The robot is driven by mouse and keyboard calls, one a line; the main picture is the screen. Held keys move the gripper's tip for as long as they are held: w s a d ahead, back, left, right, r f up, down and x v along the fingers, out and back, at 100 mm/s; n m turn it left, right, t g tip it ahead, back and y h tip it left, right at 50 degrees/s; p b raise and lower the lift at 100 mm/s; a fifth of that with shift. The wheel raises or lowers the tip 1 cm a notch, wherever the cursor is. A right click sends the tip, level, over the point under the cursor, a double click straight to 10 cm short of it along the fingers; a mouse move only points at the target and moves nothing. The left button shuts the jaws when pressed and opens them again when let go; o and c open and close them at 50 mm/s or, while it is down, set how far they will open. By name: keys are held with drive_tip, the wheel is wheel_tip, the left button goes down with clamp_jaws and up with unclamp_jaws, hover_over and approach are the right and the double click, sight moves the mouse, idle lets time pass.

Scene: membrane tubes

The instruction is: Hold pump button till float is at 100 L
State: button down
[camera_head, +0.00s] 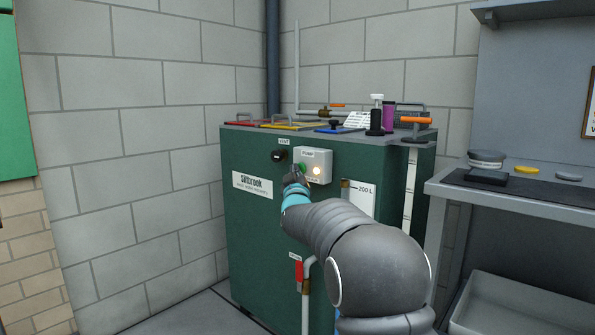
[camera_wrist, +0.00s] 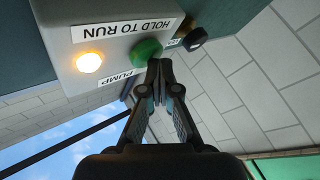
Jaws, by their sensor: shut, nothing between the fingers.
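The grey pump box (camera_head: 325,157) is on the front of a green tank cabinet (camera_head: 262,235). Its green button (camera_head: 302,167) shows beside my gripper (camera_head: 293,178). In the wrist view my gripper (camera_wrist: 159,68) is shut and empty, its tips overlapping the lower right edge of the green button (camera_wrist: 146,49); whether the button is pressed in, I cannot tell. The lamp (camera_head: 317,172) glows amber, also in the wrist view (camera_wrist: 89,62). The level scale (camera_head: 359,203) shows a "200 L" mark near its top; my arm hides its lower part. I cannot make out the float.
A black knob (camera_head: 279,156) marked "VENT" sits left of the pump box. Valves, pipes and bottles (camera_head: 376,115) stand on the cabinet top. A grey bench (camera_head: 520,190) with small items stands at right, a grey tub (camera_head: 520,305) below it.

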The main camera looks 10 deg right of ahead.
drive_tip(key=shift+s+a, duration=0.1)
drive_tip(key=shift+s+a+b, duration=0.35)
drive_tip(key=shift+s+a, duration=0.15)
drive_tip(key=shift+a, duration=0.15)
drive_tip(key=s+a, duration=0.1)
drive_tip(key=a, duration=0.1)
drive_tip(key=s+a+b, duration=0.1)
drive_tip(key=s+a, duration=0.1)
idle(0.5)
